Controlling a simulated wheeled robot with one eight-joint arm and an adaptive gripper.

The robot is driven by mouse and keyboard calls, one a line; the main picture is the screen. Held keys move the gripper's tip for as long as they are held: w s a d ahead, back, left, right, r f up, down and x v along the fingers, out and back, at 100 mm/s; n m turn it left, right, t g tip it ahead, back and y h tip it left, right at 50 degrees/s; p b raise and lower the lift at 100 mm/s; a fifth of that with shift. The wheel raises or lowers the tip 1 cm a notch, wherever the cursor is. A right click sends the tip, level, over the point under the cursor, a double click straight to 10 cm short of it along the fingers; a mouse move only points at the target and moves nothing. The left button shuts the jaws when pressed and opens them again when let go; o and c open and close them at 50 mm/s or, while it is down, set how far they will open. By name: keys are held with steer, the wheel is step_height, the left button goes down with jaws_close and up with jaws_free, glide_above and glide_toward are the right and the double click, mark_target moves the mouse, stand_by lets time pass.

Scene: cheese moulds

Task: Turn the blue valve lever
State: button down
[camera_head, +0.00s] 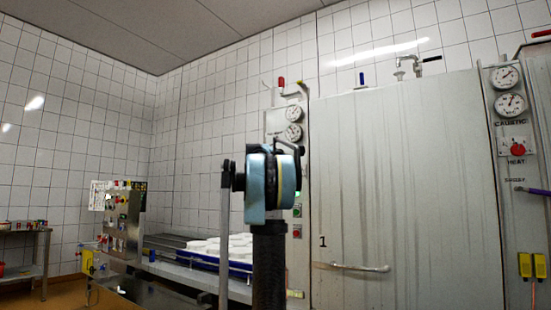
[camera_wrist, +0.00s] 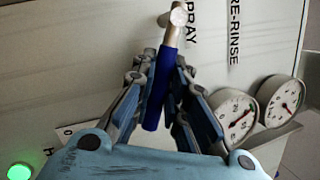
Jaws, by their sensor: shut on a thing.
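The blue valve lever (camera_wrist: 159,92) shows in the wrist view as a slim blue handle on a metal stem with a round pale end (camera_wrist: 178,17) at the top. It runs slightly tilted between the two fingers of my gripper (camera_wrist: 167,72). The fingers are closed on the handle from both sides, near its upper part. The handle's lower end sticks down between the fingers toward the palm. In the head view my arm stands in front of the control panel and hides the lever and the grip.
The lever's panel (camera_wrist: 70,60) has SPRAY and PRE-RINSE lettering, two gauges (camera_wrist: 235,117) right of the fingers and a lit green button (camera_wrist: 19,172). In the head view a large closed door (camera_head: 405,190) stands right of my arm. A conveyor with white moulds (camera_head: 215,247) is left behind.

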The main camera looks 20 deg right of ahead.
steer(key=shift+f, duration=0.1)
steer(key=c, duration=1.8)
jaws_free()
steer(key=shift+c, duration=0.2)
steer(key=shift+s+a, duration=0.1)
steer(key=v, duration=1.1)
steer(key=shift+s+a+f, duration=0.15)
steer(key=shift+s+a, duration=0.1)
